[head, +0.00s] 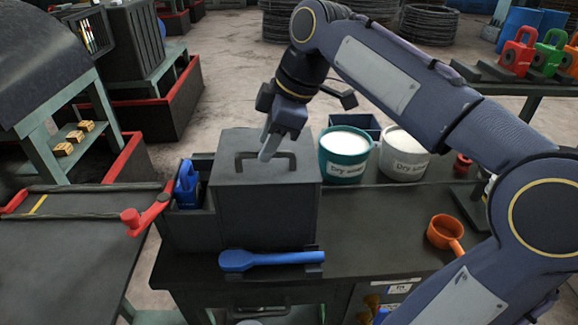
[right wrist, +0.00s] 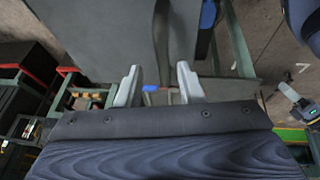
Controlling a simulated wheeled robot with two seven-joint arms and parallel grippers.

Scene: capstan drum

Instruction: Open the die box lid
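The die box (head: 265,205) is a dark grey box on the workbench, its lid (head: 240,178) closed on top. A dark bar handle (head: 248,154) stands up from the lid. My right gripper (head: 267,154) reaches down to the handle from above. In the right wrist view, the two grey fingers of the right gripper (right wrist: 158,74) are apart, with a dark strip that looks like the handle (right wrist: 161,40) between them. Whether a finger touches it I cannot tell.
A blue scoop (head: 270,259) lies in front. A blue padlock-like piece (head: 187,186) sits in a holder at left. An orange cup (head: 445,232) stands at right. The bench's front middle is clear.

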